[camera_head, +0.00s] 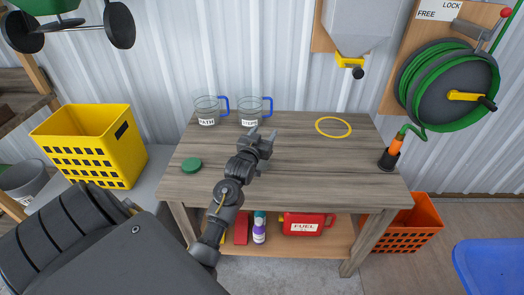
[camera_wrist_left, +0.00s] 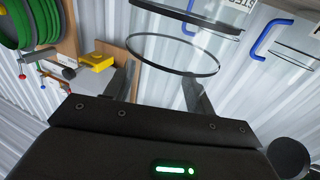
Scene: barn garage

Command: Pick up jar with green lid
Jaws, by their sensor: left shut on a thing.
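A green lid (camera_head: 192,165) lies flat at the left of the wooden table (camera_head: 300,175); no jar body shows clearly under it. My left gripper (camera_head: 264,140) is over the middle of the table, to the right of the green lid and in front of the glass mugs. In the left wrist view, its fingers (camera_wrist_left: 164,92) are at a clear round glass thing with a dark rim (camera_wrist_left: 172,72), and they are shut on it. This glass thing is hardly visible in the head view; I cannot tell whether it is the jar. My right gripper is out of view.
Clear mugs with blue handles stand at the back, PATH (camera_head: 207,121) and another (camera_head: 250,122). A yellow ring (camera_head: 333,134) lies at the back right. A black-and-orange nozzle (camera_head: 390,156) stands at the right edge. A yellow crate (camera_head: 85,150) is at the left. The table's front right is clear.

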